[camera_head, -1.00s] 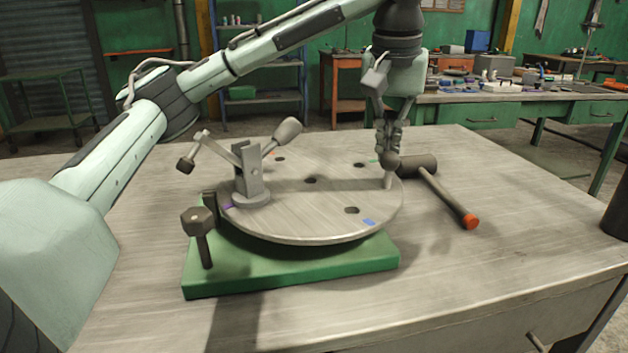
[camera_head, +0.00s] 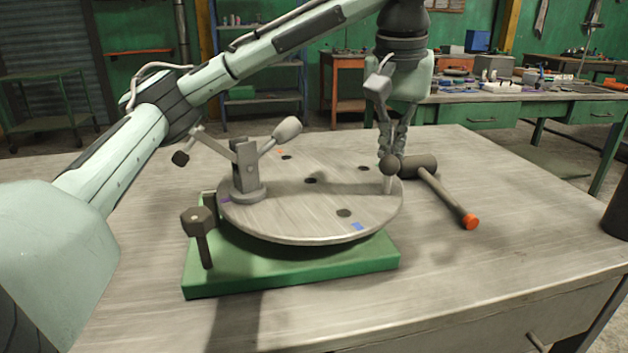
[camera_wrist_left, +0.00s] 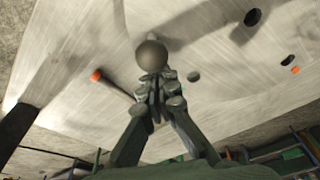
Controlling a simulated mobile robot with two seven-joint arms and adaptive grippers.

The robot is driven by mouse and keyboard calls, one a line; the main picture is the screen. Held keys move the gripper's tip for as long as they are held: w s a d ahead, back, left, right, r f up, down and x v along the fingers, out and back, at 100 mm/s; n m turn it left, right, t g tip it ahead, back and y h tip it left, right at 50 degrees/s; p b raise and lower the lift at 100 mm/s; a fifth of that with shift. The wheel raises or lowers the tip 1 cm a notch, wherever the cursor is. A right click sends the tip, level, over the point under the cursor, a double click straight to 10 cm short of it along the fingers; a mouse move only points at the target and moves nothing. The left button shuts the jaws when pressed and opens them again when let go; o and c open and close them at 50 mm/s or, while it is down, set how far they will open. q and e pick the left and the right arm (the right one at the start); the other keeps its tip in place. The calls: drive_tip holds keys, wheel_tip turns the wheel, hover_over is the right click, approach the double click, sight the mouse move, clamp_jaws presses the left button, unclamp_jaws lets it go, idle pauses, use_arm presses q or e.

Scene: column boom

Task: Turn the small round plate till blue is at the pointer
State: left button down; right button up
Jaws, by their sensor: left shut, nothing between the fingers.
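The round grey plate (camera_head: 300,215) lies on a green base (camera_head: 300,270). Its blue mark (camera_head: 357,227) is at the near right rim, a purple mark (camera_head: 226,199) at the left, an orange mark (camera_head: 280,151) at the back. A post with a dark ball knob (camera_head: 389,164) stands at the plate's right rim. My left gripper (camera_head: 392,150) points down at this knob, shut and empty, its fingertips against or just behind it. The knob also shows at the fingertips in the left wrist view (camera_wrist_left: 151,55). I cannot make out the pointer for certain. My right gripper is out of view.
A lever clamp (camera_head: 247,170) stands on the plate's left part. A hex-headed bolt (camera_head: 199,225) rises from the base's left corner. A mallet (camera_head: 440,190) with an orange handle end lies right of the plate, close to the knob. The table's front right is clear.

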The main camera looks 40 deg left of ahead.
sight(392, 157)
use_arm(q)
drive_tip(key=shift+s+d+f, duration=0.15)
drive_tip(key=shift+s+d, duration=0.15)
drive_tip(key=shift+s, duration=0.2)
drive_tip(key=shift+s+d, duration=0.15)
drive_tip(key=shift+s, duration=0.1)
drive_tip(key=shift+s+d, duration=0.2)
drive_tip(key=shift+s, duration=0.35)
drive_tip(key=shift+s+d, duration=0.25)
drive_tip(key=shift+s, duration=0.65)
